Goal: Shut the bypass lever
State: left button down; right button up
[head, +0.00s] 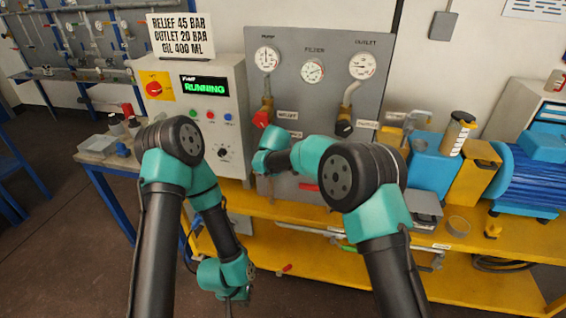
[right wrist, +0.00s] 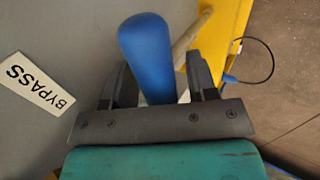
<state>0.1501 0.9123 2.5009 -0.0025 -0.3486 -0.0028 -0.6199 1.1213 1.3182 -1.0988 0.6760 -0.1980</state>
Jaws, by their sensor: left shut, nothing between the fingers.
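The bypass lever's blue handle (right wrist: 147,50) shows in the right wrist view, beside a white BYPASS label (right wrist: 38,83) on the grey panel. My right gripper (right wrist: 159,75) is open, with one finger on each side of the handle. A gap shows between the handle and the right finger; the left finger is very near the handle, and I cannot tell whether it touches. In the head view my right arm hides the lever. My left gripper (head: 236,296) is shut and empty, hanging low at the left, away from the panel.
The grey panel (head: 318,40) carries gauges, a red valve handle (head: 263,118) and a black knob (head: 344,128). A white pump box (head: 222,135) reading RUNNING stands left of it. The yellow bench (head: 440,243) holds a blue motor (head: 530,180) at the right. Open floor lies at left.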

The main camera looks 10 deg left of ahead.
jog(key=shift+r, duration=0.1)
jog(key=v, duration=1.7)
jog(key=shift+s, duration=0.1)
